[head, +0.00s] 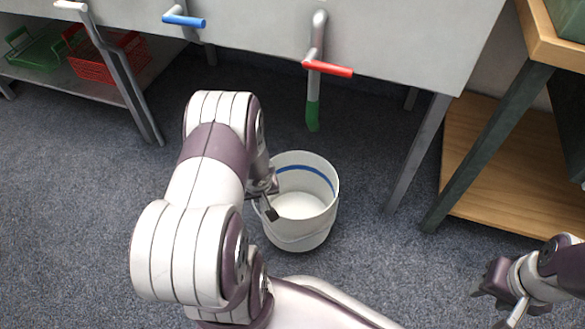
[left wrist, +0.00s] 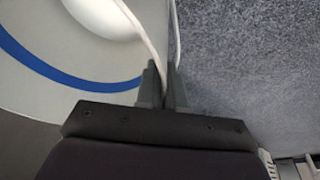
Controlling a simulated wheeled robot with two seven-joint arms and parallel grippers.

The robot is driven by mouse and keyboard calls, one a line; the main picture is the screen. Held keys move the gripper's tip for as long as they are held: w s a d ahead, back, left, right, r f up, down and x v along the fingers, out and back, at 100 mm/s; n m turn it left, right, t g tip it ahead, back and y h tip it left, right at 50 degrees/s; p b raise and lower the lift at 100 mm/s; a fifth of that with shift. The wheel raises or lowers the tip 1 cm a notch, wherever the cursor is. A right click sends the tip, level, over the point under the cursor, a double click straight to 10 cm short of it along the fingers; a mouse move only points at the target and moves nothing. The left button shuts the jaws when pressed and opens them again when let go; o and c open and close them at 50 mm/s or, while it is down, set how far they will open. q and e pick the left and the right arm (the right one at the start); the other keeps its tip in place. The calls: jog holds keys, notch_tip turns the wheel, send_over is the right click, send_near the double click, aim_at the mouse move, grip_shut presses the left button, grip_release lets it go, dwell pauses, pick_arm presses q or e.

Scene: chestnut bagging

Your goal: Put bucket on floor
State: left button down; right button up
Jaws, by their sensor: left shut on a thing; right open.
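A white bucket (head: 312,228) with a blue stripe inside is upright and empty-looking, over the grey carpet below the red-handled tap. I cannot tell whether its base touches the floor. My left gripper (head: 270,200) is at the bucket's left rim. In the left wrist view my left gripper (left wrist: 163,95) is shut on the thin bucket rim, with the blue stripe (left wrist: 60,72) to the left and carpet to the right. My right gripper (head: 490,283) is open and empty at the lower right, well apart from the bucket.
A grey metal tank (head: 400,45) on legs stands behind, with a red-handled tap (head: 328,68) and a blue-handled tap (head: 185,20). Red (head: 105,62) and green baskets (head: 40,52) sit on a low shelf. A wooden shelf unit (head: 500,150) stands right. Carpet (head: 80,220) is clear at left.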

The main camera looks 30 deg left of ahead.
pick_arm(q)
jog(key=w+a+f+b, duration=0.1)
jog(key=w, duration=0.4)
jog(key=w+a+f+b, duration=0.1)
jog(key=w, duration=0.4)
jog(key=w+a+f+b, duration=0.1)
jog(key=w+f+b, duration=0.1)
jog(key=w, duration=0.3)
jog(key=shift+w+a, duration=0.15)
jog(key=shift+a, duration=0.15)
jog(key=shift+r, duration=0.25)
jog(key=shift+f, duration=0.25)
jog(key=c, duration=1.3)
grip_release()
jog(key=shift+o, duration=0.2)
